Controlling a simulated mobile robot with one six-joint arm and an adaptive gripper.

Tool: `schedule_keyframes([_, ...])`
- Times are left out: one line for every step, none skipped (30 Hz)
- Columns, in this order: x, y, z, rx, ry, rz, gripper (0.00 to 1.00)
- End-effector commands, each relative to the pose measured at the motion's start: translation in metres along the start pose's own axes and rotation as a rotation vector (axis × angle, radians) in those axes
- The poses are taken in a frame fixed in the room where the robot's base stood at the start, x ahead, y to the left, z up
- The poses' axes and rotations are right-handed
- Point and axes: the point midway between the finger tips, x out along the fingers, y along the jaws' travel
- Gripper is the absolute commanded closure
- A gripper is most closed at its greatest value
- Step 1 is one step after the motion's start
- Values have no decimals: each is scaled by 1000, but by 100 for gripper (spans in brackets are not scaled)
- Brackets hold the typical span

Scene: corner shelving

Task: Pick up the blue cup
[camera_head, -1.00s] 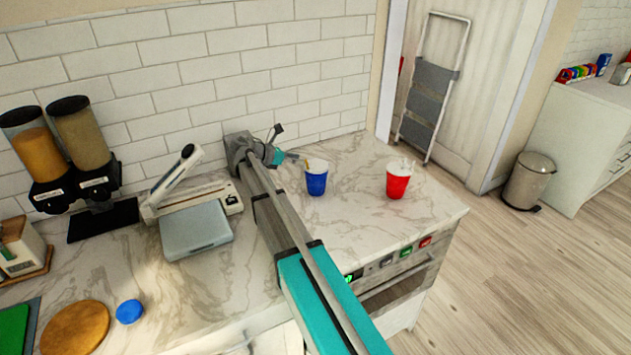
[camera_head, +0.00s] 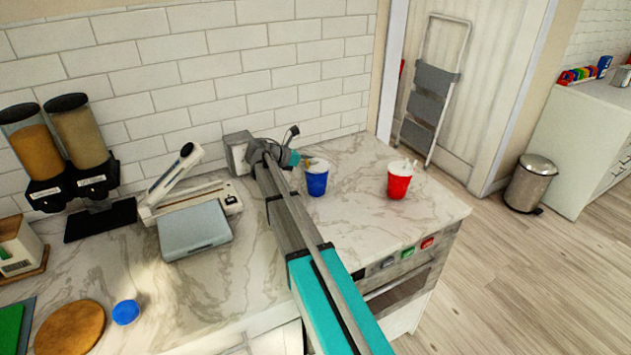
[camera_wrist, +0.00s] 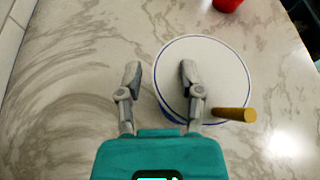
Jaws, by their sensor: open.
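The blue cup (camera_head: 316,181) stands upright on the marble counter, to the right of my arm in the head view. Its white top with a blue rim shows in the wrist view (camera_wrist: 222,70). A brown stick-like piece (camera_wrist: 234,114) shows at the cup's lower right edge there. My gripper (camera_wrist: 160,76) is open and empty in the wrist view. Its right finger overlaps the cup's top in the picture, and its left finger is left of the cup. In the head view my gripper (camera_head: 300,161) is beside the cup's left rim; its fingers are hard to make out.
A red cup (camera_head: 399,180) stands to the right, near the counter's end. A grey scale-like device (camera_head: 195,230) and two dispensers (camera_head: 80,140) are on the left. The tiled wall (camera_head: 290,60) is behind. Bare counter (camera_head: 365,220) lies in front of the cups.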

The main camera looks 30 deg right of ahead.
Motion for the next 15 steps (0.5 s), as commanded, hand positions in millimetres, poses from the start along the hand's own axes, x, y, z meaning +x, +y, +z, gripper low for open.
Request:
schedule_keyframes([0,0,0,0,0,0,52])
schedule_keyframes([0,0,0,0,0,0,52])
schedule_keyframes([0,0,0,0,0,-1,52])
schedule_keyframes([0,0,0,0,0,-1,52])
schedule_keyframes([0,0,0,0,0,-1,54])
schedule_keyframes([0,0,0,0,0,-1,61])
schedule_keyframes([0,0,0,0,0,-1,67])
schedule_keyframes([0,0,0,0,0,-1,72])
schedule_keyframes([0,0,0,0,0,-1,80])
schedule_keyframes([0,0,0,0,0,-1,85])
schedule_keyframes([0,0,0,0,0,-1,91])
schedule_keyframes([1,0,0,0,0,-1,98])
schedule_keyframes([1,0,0,0,0,-1,100])
schedule_keyframes([1,0,0,0,0,-1,100])
schedule_keyframes([1,0,0,0,0,-1,100])
